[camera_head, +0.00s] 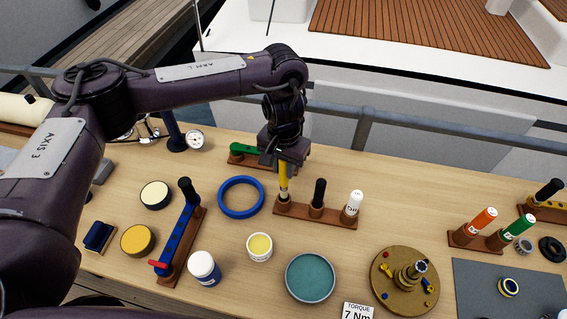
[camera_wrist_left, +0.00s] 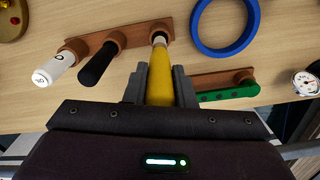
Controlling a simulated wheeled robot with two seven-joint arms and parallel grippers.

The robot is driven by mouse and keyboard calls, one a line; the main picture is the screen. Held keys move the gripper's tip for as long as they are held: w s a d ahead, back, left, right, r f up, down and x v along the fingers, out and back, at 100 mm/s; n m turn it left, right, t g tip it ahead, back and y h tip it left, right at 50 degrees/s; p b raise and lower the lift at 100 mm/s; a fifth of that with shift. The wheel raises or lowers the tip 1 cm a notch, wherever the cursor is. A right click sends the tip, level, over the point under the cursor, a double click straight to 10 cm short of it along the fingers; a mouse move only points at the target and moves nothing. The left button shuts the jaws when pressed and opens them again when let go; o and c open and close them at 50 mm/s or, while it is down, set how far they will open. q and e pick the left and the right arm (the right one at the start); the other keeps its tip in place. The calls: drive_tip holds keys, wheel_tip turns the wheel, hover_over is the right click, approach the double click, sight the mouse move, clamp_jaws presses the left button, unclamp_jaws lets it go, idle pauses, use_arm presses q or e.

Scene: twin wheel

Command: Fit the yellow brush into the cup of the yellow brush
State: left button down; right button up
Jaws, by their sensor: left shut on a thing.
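The yellow brush (camera_head: 283,183) is upright in my left gripper (camera_head: 285,165), which is shut on its upper part. The wrist view also shows the yellow brush (camera_wrist_left: 160,76) between the two fingers of my left gripper (camera_wrist_left: 160,85). Its lower end meets the left end cup of a brown wooden rack (camera_head: 333,216). The wrist view shows this end at the rack's cup (camera_wrist_left: 160,28); how deep it sits is hidden. A black-handled brush (camera_head: 319,192) and a white-handled one (camera_head: 354,201) stand in the same rack. My right gripper is not in view.
A blue ring (camera_head: 241,197) lies left of the rack, and a green tool (camera_head: 245,149) on a wooden base is behind it. A yellow-filled jar (camera_head: 259,247) and a teal dish (camera_head: 310,277) stand in front. A brass turntable (camera_head: 404,280) is at front right.

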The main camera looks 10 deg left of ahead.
sight(283, 181)
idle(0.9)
use_arm(q)
drive_tip(key=shift+p, duration=0.55)
idle(0.5)
drive_tip(key=shift+p, duration=0.3)
drive_tip(key=shift+f+b, duration=0.35)
drive_tip(key=shift+f, duration=0.4)
drive_tip(key=shift+f+b, duration=1.15)
drive_tip(key=shift+f, duration=1.4)
drive_tip(key=c, duration=1.1)
unclamp_jaws()
drive_tip(key=shift+r, duration=0.15)
